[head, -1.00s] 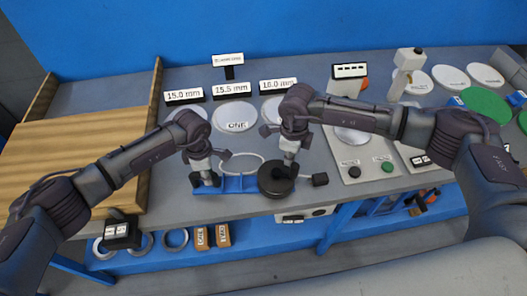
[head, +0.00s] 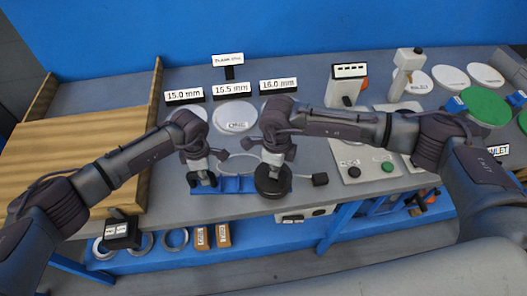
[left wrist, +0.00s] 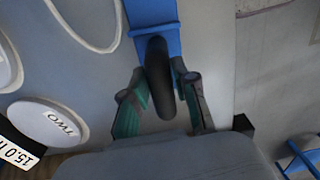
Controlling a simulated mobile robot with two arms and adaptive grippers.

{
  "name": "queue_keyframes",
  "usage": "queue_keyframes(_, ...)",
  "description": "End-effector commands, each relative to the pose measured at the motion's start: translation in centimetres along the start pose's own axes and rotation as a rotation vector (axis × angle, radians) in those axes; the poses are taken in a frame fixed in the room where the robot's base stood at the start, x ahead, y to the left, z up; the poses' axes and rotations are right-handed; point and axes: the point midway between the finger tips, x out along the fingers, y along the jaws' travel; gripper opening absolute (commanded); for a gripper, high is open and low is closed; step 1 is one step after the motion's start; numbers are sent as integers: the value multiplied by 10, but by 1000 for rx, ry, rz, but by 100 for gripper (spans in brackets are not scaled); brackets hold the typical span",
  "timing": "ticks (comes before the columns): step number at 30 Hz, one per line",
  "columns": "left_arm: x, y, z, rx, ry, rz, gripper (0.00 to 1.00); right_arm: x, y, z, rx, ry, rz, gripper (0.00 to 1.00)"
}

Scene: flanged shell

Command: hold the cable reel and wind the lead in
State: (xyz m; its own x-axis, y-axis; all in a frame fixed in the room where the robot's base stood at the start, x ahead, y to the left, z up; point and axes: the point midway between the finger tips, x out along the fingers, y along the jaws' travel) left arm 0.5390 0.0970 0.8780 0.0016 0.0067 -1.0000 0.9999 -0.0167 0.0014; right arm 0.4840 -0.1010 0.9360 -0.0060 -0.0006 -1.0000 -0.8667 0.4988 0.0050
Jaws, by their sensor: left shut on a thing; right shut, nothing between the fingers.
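The cable reel has a black round drum (head: 273,187) and a blue frame (head: 238,185), lying near the bench's front edge. My left gripper (head: 203,180) is at the frame's left end. In the left wrist view, its green-padded fingers (left wrist: 158,85) are shut on a black rounded grip (left wrist: 158,62) joined to the blue frame (left wrist: 152,14). My right gripper (head: 275,170) is shut and empty, low over the drum; its fingertips and any contact are hard to make out. The pale lead (head: 231,156) loops behind the frame.
A wooden board (head: 75,160) lies at the left. White discs (head: 234,116) and size signs (head: 231,91) stand behind the reel. A panel with black and green buttons (head: 387,167) is to the right. The bench front edge is close.

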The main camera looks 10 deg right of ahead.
Motion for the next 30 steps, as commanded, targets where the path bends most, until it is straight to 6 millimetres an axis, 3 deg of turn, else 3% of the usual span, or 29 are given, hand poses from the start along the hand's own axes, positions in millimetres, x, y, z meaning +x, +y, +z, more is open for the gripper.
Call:
queue_keyframes(14,-1,0,3,2,-6,0,0,-6,-1,3,2,-3,-5,0)
queue_keyframes(30,-1,-1,4,5,-9,0,0,-60,-1,2,2,-5,-6,0)
